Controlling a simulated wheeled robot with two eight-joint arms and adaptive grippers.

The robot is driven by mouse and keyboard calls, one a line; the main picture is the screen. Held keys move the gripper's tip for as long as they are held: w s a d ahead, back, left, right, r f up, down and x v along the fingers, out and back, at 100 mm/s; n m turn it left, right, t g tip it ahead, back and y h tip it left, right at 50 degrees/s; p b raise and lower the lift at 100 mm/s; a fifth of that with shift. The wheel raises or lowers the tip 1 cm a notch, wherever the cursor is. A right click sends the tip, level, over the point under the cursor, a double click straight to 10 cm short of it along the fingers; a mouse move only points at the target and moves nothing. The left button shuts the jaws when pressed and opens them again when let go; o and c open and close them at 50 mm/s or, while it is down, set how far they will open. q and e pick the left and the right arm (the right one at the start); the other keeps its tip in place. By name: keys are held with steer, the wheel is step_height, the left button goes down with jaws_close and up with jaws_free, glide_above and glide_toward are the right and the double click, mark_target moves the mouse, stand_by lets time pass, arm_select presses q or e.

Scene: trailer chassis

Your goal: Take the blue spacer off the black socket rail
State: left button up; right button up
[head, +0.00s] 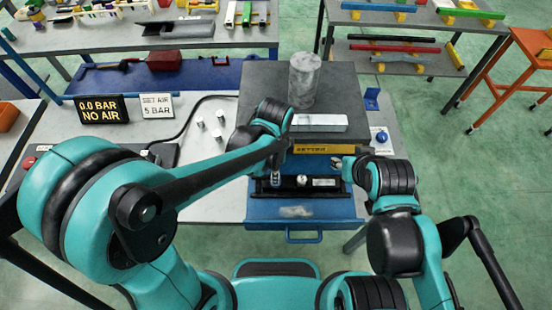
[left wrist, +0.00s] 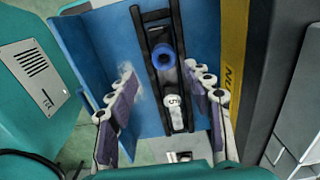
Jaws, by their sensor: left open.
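The black socket rail (left wrist: 151,15) lies in an open blue drawer (head: 272,209); it also shows in the head view (head: 268,187). In the left wrist view the blue spacer (left wrist: 164,57), a ring with a dark hole, sits on the rail. A white socket piece (left wrist: 175,110) with a dark mark is nearer the camera. I cannot make out the spacer in the head view. My left gripper (left wrist: 158,73) is open, with purple-grey fingers either side of the rail and nothing visibly gripped. My right gripper (head: 344,162) is at the drawer's right side; its opening is unclear.
A dark cabinet (head: 346,90) behind the drawer carries a grey cylinder (head: 304,78) and a pale block (head: 318,122). A yellow strip (head: 325,149) edges the cabinet above the drawer. Small white pieces (head: 218,117) stand on the bench to the left.

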arm_select(q)
steer(key=f, duration=0.2)
steer(key=f+b, duration=0.1)
steer(key=f, duration=0.2)
steer(key=f+b, duration=0.1)
steer(key=f, duration=0.1)
steer(key=shift+w+d+f, duration=0.1)
steer(key=shift+w+f, duration=0.2)
steer(key=shift+c, duration=0.3)
jaws_close()
